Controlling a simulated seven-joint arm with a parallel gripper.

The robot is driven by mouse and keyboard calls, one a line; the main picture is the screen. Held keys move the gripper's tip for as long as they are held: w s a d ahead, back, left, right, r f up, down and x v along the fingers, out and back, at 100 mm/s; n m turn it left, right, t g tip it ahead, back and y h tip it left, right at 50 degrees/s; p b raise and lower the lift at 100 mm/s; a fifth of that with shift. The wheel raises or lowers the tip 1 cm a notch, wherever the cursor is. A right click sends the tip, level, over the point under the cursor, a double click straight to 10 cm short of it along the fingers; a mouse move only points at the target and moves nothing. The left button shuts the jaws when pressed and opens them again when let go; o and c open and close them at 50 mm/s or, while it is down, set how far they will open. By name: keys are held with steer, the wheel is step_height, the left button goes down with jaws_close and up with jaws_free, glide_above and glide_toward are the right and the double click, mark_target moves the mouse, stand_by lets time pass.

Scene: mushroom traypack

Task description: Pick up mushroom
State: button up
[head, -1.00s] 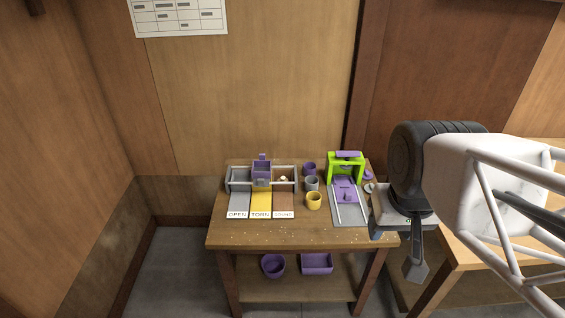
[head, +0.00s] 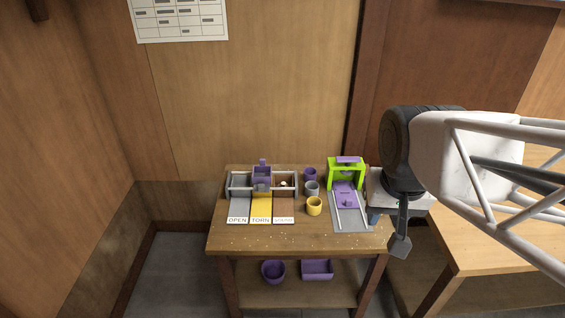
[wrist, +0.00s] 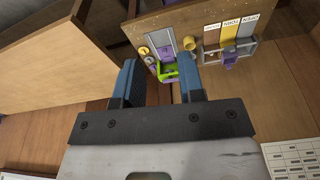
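A small pale thing that looks like a mushroom (head: 284,184) sits in the brown right compartment of a grey-framed sorting rack, at the back left of the small table in the head view. It is too small to tell its shape. My gripper (wrist: 157,66) shows two blue fingers spread apart with nothing between them in the wrist view.
The small table (head: 280,238) carries OPEN, TORN and a third lane, a yellow cup (head: 314,206), a grey cup (head: 312,188), a purple cup (head: 310,174) and a green press (head: 345,172). Purple containers stand on its lower shelf. A larger wooden table (head: 480,235) stands at right.

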steer(key=w+a+m, duration=0.3)
steer(key=w+m, duration=0.2)
steer(key=w, duration=1.3)
steer(key=m+g+h, duration=0.1)
steer(key=m+g, duration=0.2)
steer(key=m, duration=0.8)
glide_above(283, 183)
steer(key=f, duration=3.2)
steer(key=shift+s+a+f, duration=0.15)
steer(key=shift+a+f, duration=0.15)
steer(key=shift+a, duration=0.05)
steer(key=shift+w+a+f+m, duration=0.3)
steer(key=shift+f+m, duration=0.1)
steer(key=shift+f, duration=0.2)
steer(key=shift+f, duration=0.1)
steer(key=shift+d+f, duration=0.25)
steer(key=shift+f, duration=0.9)
steer(key=shift+f, duration=0.15)
steer(key=shift+d+f, duration=0.2)
steer(key=shift+f, duration=1.05)
steer(key=shift+d+f, duration=0.15)
steer(key=shift+f, duration=1.05)
